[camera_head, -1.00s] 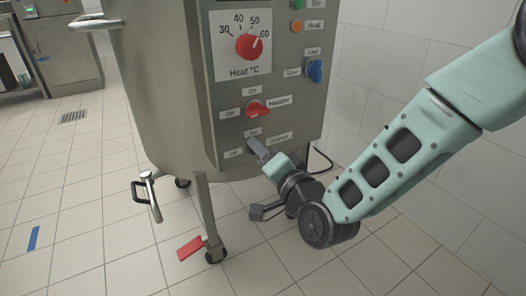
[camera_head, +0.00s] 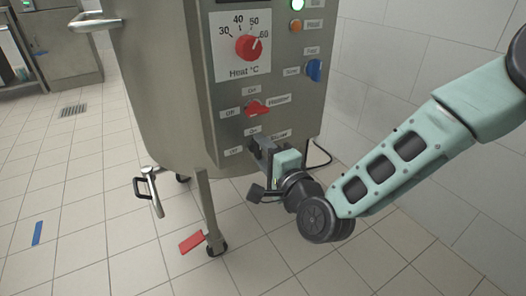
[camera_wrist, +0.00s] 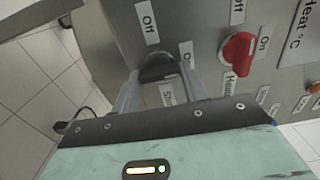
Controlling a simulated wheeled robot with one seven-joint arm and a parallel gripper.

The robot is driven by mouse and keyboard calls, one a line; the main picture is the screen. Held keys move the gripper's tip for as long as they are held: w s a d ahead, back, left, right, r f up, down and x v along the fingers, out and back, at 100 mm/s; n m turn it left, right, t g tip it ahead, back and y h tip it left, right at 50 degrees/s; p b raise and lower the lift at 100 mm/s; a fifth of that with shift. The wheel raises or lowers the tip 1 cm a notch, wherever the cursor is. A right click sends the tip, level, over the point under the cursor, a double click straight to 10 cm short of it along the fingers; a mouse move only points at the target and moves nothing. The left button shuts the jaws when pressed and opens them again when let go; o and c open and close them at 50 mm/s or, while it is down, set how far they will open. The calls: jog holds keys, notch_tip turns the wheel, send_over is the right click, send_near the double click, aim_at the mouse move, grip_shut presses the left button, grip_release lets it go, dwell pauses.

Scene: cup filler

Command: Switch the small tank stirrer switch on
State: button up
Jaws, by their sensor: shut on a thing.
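The small tank stirrer switch is a dark knob (camera_wrist: 158,68) low on the tank's control panel, between an Off label (camera_wrist: 147,22) and an On label (camera_wrist: 187,53). My gripper (camera_wrist: 160,82) is shut on the knob, one finger on each side. In the head view my gripper (camera_head: 264,150) covers most of the switch, and the knob's exact angle is hard to read.
The red Heater switch (camera_head: 257,106) sits just above, and close to my fingers in the wrist view (camera_wrist: 238,52). Higher are the red heat dial (camera_head: 249,47) and a blue speed knob (camera_head: 314,70). A drain valve (camera_head: 147,190) hangs below the tank. The floor at right is clear.

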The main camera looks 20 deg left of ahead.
dwell(0.3)
jog(key=o, duration=1)
jog(key=p+v, duration=0.4)
jog(key=v, duration=1.3)
jog(key=shift+s+d+p, duration=0.15)
jog(key=shift+s+p, duration=0.05)
jog(key=shift+p, duration=0.1)
